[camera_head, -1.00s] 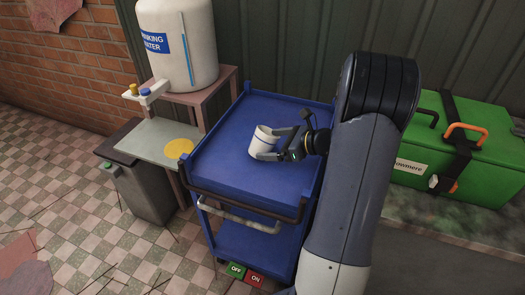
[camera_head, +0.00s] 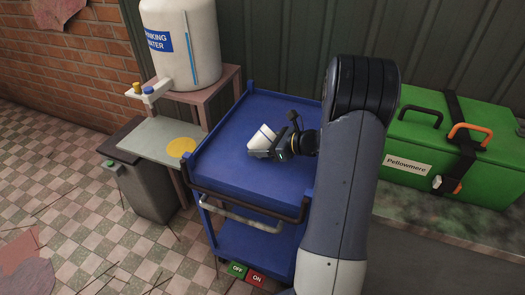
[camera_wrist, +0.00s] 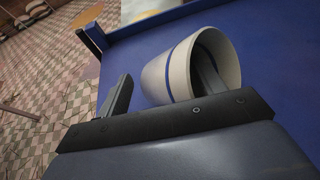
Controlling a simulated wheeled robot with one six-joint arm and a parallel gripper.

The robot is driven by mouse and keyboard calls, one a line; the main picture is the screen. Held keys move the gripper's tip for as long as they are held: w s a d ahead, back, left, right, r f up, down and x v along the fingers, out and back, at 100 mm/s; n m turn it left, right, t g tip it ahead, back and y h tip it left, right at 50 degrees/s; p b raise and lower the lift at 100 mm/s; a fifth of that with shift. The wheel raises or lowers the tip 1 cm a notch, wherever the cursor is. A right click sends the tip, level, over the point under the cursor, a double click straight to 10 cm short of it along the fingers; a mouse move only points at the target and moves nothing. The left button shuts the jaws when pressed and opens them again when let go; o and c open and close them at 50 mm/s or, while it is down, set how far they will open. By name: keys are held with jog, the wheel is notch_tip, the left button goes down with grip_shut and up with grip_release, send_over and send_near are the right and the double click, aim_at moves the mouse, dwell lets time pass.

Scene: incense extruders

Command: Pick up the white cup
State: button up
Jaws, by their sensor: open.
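The white cup (camera_head: 261,137) with a blue band is over the blue top of the cart (camera_head: 225,165). It is tilted, and I cannot tell whether its base rests flat there. My gripper (camera_head: 266,147) is at the cup, coming from the right in the head view. In the wrist view the cup (camera_wrist: 172,78) shows its mouth turned to the right. One finger of my gripper (camera_wrist: 163,80) is outside the cup on the left, with a gap. The other finger shows within the cup's mouth. The jaws are open.
A drinking water tank (camera_head: 182,45) with taps stands on a stand behind left. A grey side table (camera_head: 158,138) with a yellow disc is left of the cart. A green box (camera_head: 440,165) lies right. Green OFF and red ON pads (camera_head: 246,274) are below. The cart top is otherwise clear.

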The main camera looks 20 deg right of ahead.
grip_shut()
dwell(0.5)
